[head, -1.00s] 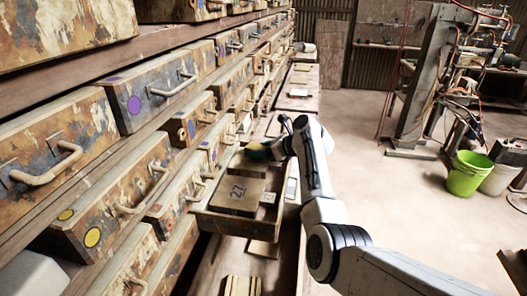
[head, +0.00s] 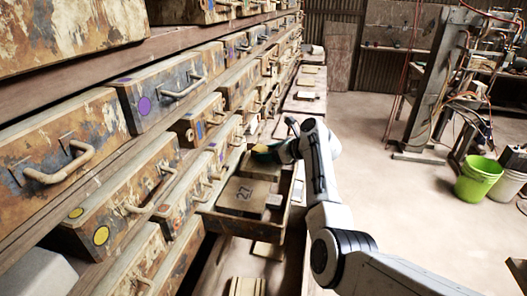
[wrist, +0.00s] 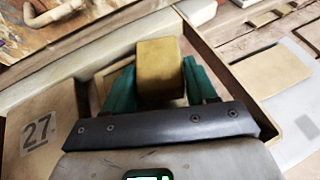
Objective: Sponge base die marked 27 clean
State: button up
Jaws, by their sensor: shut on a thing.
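The base die marked 27 (head: 245,194) is a flat brown block lying in an open drawer (head: 238,226). Its number faces up. In the wrist view, the die (wrist: 38,132) is at the lower left, beside my gripper. My gripper (wrist: 160,80) has teal fingers shut on a yellow-brown sponge (wrist: 160,68). In the head view, my gripper (head: 264,153) is over the far end of the drawer, beyond the die. The sponge looks apart from the die's numbered face. Any dirt on the die is too small to tell.
A small pale block (head: 274,201) sits in the drawer by the die. Weathered drawers with handles (head: 184,88) line the left. A green bucket (head: 478,178) stands on the right, with open floor (head: 405,215) before it.

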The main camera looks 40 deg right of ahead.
jog(key=shift+s+d+f, duration=0.15)
jog(key=shift+s, duration=0.05)
jog(key=shift+w, duration=0.1)
jog(key=shift+w+a+r+b, duration=0.15)
jog(key=shift+w+a, duration=0.15)
jog(key=shift+w, duration=0.25)
jog(key=shift+w+a+r+b, duration=0.15)
jog(key=shift+w+a, duration=0.15)
jog(key=shift+w, duration=0.2)
jog(key=shift+s+d+f+p, duration=0.25)
jog(key=shift+s+d, duration=0.2)
jog(key=shift+s, duration=0.3)
jog(key=shift+s, duration=0.1)
jog(key=shift+s+d, duration=0.5)
jog(key=shift+s, duration=0.1)
